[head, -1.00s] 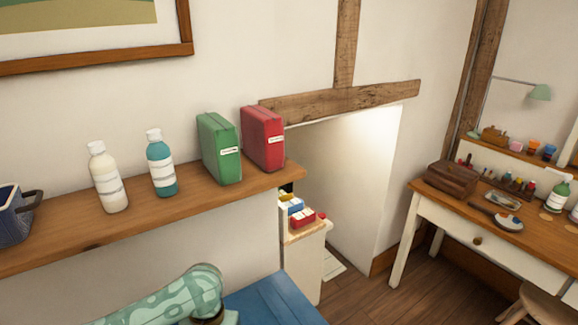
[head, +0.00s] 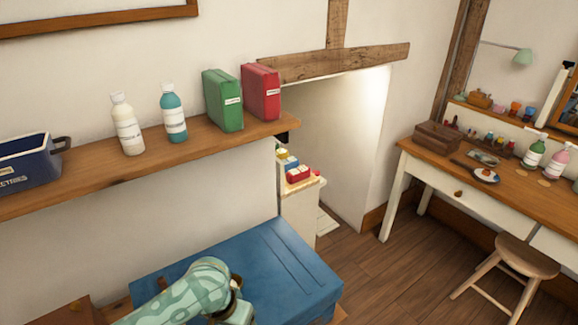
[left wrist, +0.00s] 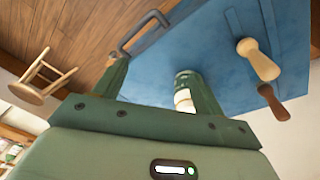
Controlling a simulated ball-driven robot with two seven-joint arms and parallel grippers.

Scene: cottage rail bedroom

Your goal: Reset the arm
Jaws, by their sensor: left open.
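My left arm (head: 190,290) comes in from the bottom left of the head view, over the near part of a blue chest-like surface (head: 270,255). Its gripper is cut off by the bottom edge there. In the left wrist view my left gripper (left wrist: 158,82) is open, its two green fingers apart. A small green cylinder with a cream label (left wrist: 184,95) shows beside the right-hand finger; whether it touches the finger I cannot tell. My right gripper is in neither view.
A wooden shelf (head: 75,187) along the wall holds a navy basket (head: 25,165), white bottle (head: 127,128), teal bottle (head: 174,115), green box (head: 224,100) and red box (head: 261,92). A desk (head: 470,180) and stool (head: 515,258) stand right. Floor between is clear.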

